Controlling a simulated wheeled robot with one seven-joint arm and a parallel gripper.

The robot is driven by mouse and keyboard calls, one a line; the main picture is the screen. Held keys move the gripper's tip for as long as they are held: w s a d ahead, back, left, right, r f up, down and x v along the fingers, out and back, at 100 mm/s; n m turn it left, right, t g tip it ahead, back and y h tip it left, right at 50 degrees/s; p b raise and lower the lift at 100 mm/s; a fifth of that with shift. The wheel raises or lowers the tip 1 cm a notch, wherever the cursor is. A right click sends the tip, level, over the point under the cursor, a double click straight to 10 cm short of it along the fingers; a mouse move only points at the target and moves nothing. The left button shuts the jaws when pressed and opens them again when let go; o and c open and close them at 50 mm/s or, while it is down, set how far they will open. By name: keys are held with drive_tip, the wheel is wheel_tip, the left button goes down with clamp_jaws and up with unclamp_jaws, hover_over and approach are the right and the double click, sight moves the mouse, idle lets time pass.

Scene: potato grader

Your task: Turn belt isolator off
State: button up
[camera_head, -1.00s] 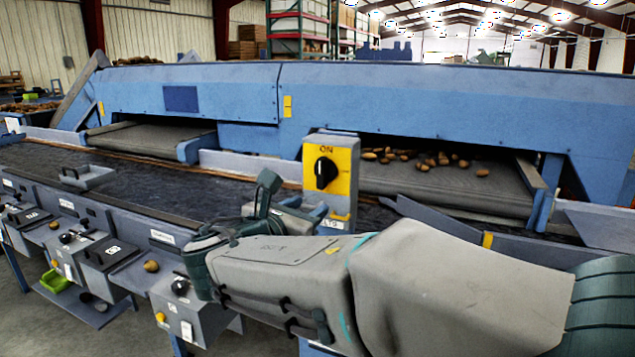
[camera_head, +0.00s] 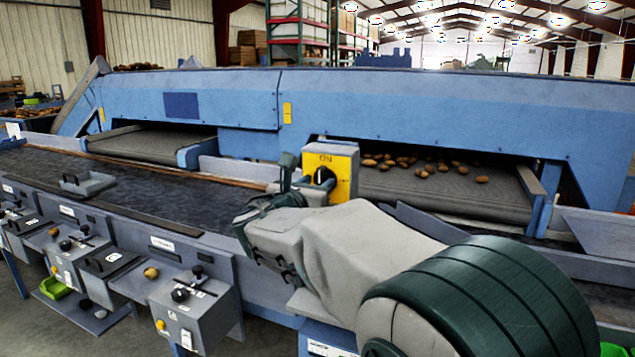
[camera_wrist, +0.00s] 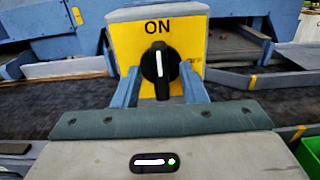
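The belt isolator is a grey box with a yellow front plate (camera_head: 345,170) and a black rotary knob (camera_head: 324,175). In the wrist view the plate (camera_wrist: 194,37) reads ON above the knob (camera_wrist: 160,66). The knob's white pointer line stands upright, towards ON. My gripper (camera_wrist: 160,80) faces the plate with its blue fingers apart, one on each side of the knob. I cannot tell whether the fingertips touch it. In the head view my gripper (camera_head: 312,185) covers the plate's lower left part.
The isolator stands before a long blue grader housing (camera_head: 380,100). Potatoes (camera_head: 424,170) lie on the dark belt behind it. A grey tray (camera_head: 88,184) sits on the dark table to the left. Control boxes (camera_head: 190,305) with knobs line the near edge.

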drive_tip(key=shift+w+d, duration=0.15)
drive_tip(key=shift+w, duration=0.15)
clamp_jaws()
drive_tip(key=shift+f+m+b, duration=0.15)
drive_tip(key=shift+m+b, duration=0.15)
drive_tip(key=shift+b, duration=0.2)
drive_tip(key=shift+s+d+f+m+b, duration=0.1)
drive_tip(key=shift+m+b, duration=2.75)
drive_tip(key=shift+b, duration=0.5)
drive_tip(key=shift+d+f+m+b, duration=0.1)
drive_tip(key=shift+m+b, duration=2.8)
drive_tip(key=shift+b, duration=0.4)
drive_tip(key=shift+s+d+f+m+b, duration=0.1)
drive_tip(key=shift+m+b, duration=2.75)
drive_tip(key=shift+b, duration=0.5)
